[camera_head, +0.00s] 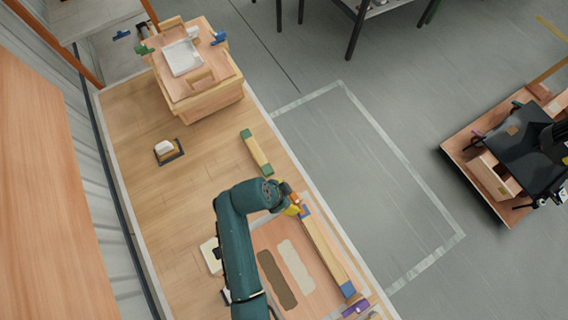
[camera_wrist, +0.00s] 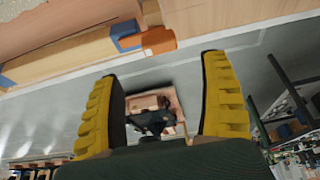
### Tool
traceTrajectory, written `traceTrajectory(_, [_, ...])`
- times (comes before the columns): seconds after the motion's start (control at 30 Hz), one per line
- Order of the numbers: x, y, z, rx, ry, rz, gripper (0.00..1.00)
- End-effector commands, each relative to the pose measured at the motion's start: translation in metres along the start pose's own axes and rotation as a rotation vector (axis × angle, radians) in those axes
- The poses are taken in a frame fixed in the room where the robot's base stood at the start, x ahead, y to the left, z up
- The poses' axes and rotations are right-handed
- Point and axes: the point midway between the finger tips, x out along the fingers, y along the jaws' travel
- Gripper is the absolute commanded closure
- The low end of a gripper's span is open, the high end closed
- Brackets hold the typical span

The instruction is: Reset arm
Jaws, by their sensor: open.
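My arm, dark teal, reaches up over the workbench (camera_head: 150,110) in the head view. My gripper (camera_head: 292,207) is near the bench's right edge, beside the upper end of a long wooden bar (camera_head: 325,250) with blue ends. In the wrist view my gripper (camera_wrist: 165,110) shows two yellow ribbed fingers, spread wide apart with nothing held between them. The wooden bar (camera_wrist: 65,60) lies at the upper left there, with an orange piece (camera_wrist: 158,40) close to its blue end.
A wooden feeder with a white tray (camera_head: 182,57) stands at the bench's far end. A green-ended bar (camera_head: 257,152) and a small dark-framed block (camera_head: 167,150) lie on the bench. A separate table (camera_head: 462,150) stands at right. Open floor lies between.

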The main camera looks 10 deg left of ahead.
Motion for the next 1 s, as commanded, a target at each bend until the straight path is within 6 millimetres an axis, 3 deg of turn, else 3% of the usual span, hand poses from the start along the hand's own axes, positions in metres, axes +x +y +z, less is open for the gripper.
traceTrajectory(0.1, [-0.022, -0.001, 0.0, -0.001, 0.0, -0.002, 0.22])
traceTrajectory(0.23, [-0.033, 0.001, 0.001, -0.002, -0.001, 0.001, 0.22])
traceTrajectory(0.87, [-0.034, 0.001, 0.0, 0.0, -0.001, 0.002, 0.22])
traceTrajectory(0.97, [-0.036, 0.002, -0.036, 0.092, 0.011, -0.005, 0.22])
traceTrajectory(1.0, [-0.045, -0.002, -0.057, 0.141, 0.025, -0.035, 0.22])
